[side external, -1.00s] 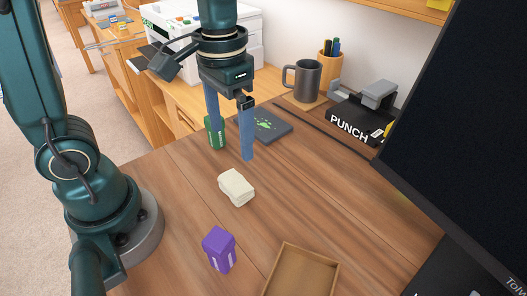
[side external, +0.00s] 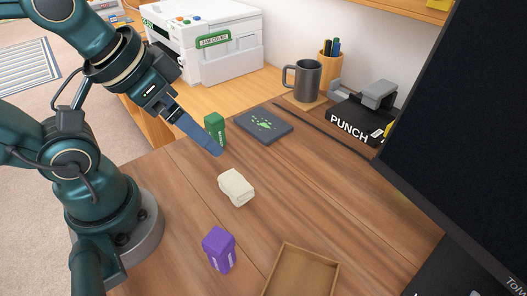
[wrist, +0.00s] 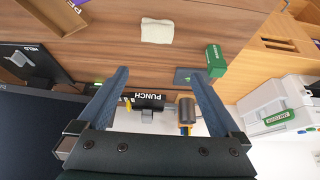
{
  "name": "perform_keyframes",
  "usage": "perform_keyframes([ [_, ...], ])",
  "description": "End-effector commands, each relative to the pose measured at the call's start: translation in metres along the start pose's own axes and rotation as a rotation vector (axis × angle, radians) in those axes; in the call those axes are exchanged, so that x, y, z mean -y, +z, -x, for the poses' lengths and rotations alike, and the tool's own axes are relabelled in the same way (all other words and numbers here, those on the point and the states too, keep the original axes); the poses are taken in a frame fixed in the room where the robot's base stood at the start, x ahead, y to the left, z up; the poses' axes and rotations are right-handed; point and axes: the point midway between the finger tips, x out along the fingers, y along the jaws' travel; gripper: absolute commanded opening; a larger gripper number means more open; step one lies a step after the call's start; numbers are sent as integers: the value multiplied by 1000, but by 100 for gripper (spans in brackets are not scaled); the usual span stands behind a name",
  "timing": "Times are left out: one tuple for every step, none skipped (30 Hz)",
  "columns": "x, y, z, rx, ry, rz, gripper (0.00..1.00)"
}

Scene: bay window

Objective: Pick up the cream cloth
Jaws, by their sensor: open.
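The cream cloth (side external: 237,187) is a small folded bundle lying on the wooden table, and it shows at the top of the wrist view (wrist: 157,31). My gripper (side external: 215,150) is tilted above the table, up and to the left of the cloth in the side view. It is apart from the cloth. In the wrist view its two blue fingers (wrist: 164,80) are spread wide with nothing between their tips. The cloth lies beyond the fingertips there. In the side view the fingers overlap, so the gap between them is hidden.
A green box (side external: 215,130) stands close behind my fingers. A purple box (side external: 219,250) and an open wooden tray (side external: 334,268) are nearer the front. A dark notebook (side external: 264,124), mug (side external: 303,80), hole punch (side external: 363,118) and large monitor (side external: 463,120) stand around. The table right of the cloth is clear.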

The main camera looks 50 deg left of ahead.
Motion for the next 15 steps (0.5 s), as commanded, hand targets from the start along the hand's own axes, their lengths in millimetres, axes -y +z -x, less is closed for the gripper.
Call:
perform_keyframes([
  [0,0,0,0,0,0,100],
  [0,0,0,0,0,0,100],
  [0,0,0,1,0,0,100],
  [0,0,0,1,0,0,100],
  [0,0,0,1,0,0,100],
  [0,0,0,1,0,0,100],
  [0,0,0,1,0,0,100],
  [0,0,0,1,0,0,100],
  [0,0,0,1,0,0,100],
  [0,0,0,1,0,0,100],
  [0,0,0,1,0,0,100],
  [0,0,0,1,0,1,100],
  [0,-1,0,-2,0,3,100],
  [0,-4,1,-12,0,5,100],
  [0,-8,2,-20,0,8,100],
])
